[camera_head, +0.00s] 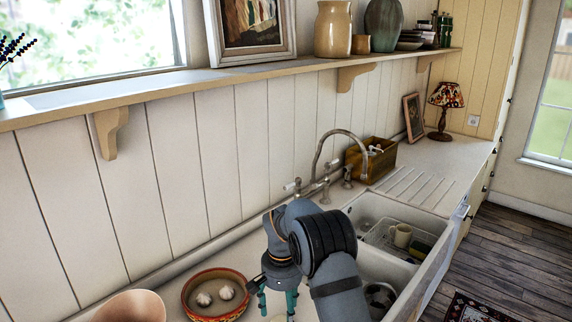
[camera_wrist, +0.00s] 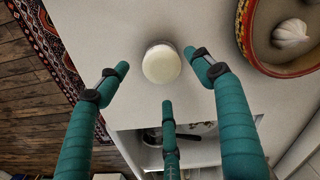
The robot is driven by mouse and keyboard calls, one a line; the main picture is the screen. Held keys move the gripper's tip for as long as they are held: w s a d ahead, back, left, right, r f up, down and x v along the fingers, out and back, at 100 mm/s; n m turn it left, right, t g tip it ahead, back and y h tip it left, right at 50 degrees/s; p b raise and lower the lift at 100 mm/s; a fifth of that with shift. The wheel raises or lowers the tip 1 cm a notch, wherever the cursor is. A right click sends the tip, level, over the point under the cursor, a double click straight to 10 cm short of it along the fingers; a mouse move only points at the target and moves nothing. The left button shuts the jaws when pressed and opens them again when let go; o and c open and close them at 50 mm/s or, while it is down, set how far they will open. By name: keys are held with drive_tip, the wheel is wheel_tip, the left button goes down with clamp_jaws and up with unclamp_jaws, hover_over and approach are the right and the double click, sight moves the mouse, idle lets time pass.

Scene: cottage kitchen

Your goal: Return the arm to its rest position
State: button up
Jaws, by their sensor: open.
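My gripper (camera_head: 277,301) hangs over the counter left of the sink, fingers pointing down. In the wrist view its three teal fingers (camera_wrist: 160,76) are spread open with nothing held. A small round object with a cream top (camera_wrist: 161,64) stands on the counter between and beyond the fingertips, with no visible contact. My arm covers part of the sink and counter in the head view.
A patterned bowl (camera_head: 190,311) holding garlic bulbs stands just left of my gripper. A pinkish bowl (camera_head: 133,307) is further left. The faucet (camera_head: 323,150) rises behind my arm. A shelf (camera_head: 235,77) runs above.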

sight(283, 321)
drive_tip(key=shift+f, duration=1.8)
